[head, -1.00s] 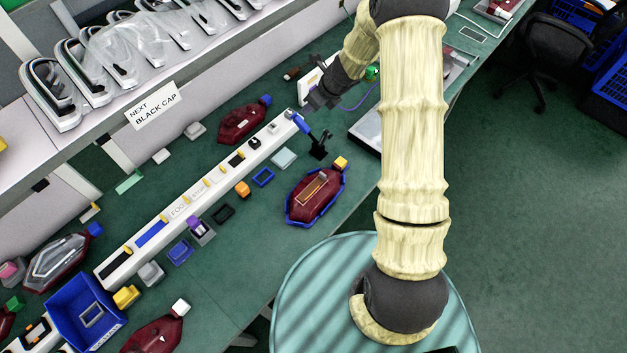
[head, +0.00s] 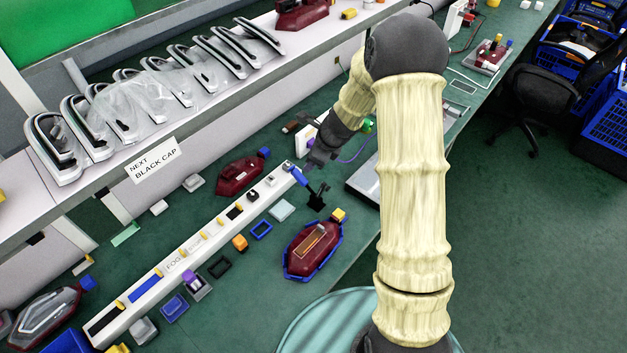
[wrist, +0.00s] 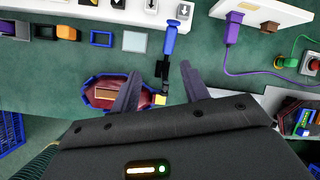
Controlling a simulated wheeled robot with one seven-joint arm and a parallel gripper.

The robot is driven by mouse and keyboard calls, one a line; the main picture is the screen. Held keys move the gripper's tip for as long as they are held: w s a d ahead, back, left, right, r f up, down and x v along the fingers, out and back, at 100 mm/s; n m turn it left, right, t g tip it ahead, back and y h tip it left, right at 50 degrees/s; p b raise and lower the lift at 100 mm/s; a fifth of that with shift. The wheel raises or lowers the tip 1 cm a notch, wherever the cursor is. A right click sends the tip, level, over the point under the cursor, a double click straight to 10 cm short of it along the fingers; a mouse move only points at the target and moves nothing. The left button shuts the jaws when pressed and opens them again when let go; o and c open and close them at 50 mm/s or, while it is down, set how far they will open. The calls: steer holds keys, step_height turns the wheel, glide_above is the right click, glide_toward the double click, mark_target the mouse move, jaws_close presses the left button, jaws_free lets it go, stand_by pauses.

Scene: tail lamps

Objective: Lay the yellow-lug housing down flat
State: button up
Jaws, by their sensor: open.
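The yellow-lug housing (head: 296,262) is dark red with a yellow lug (head: 338,215) at its upper right end and an amber rectangle on its face. It sits within a blue rim (head: 288,272) near the bench's front edge; I cannot tell how far it tilts. In the wrist view the housing (wrist: 93,103) is at centre left, partly hidden by a finger, with its yellow lug (wrist: 160,99) between the fingers in the picture. My gripper (wrist: 160,70) is open and empty. In the head view my gripper (head: 312,143) is beyond the housing, apart from it.
A long white rail (head: 205,240) with coloured parts runs behind the housing. A blue and black stand (head: 316,195) is close behind it. Another red housing with a blue lug (head: 240,176) lies beyond the rail. A grey plate (head: 364,182) is at right. Small blocks and frames are scattered leftward.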

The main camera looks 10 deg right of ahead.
steer(key=s+d+r+n+h, duration=0.1)
steer(key=s+r+n, duration=0.3)
steer(key=s+n, duration=0.4)
steer(key=s+d+r+n+g+h, duration=0.1)
steer(key=s+r+n, duration=0.2)
steer(key=s+n, duration=0.5)
steer(key=s+d+r+n+h, duration=0.1)
steer(key=s+r+n, duration=0.3)
steer(key=s+n, duration=0.3)
steer(key=shift+s+d+r+n, duration=0.3)
steer(key=shift+s+r+n, duration=0.1)
steer(key=shift+s, duration=0.25)
steer(key=shift+c, duration=1)
steer(key=shift+f, duration=0.1)
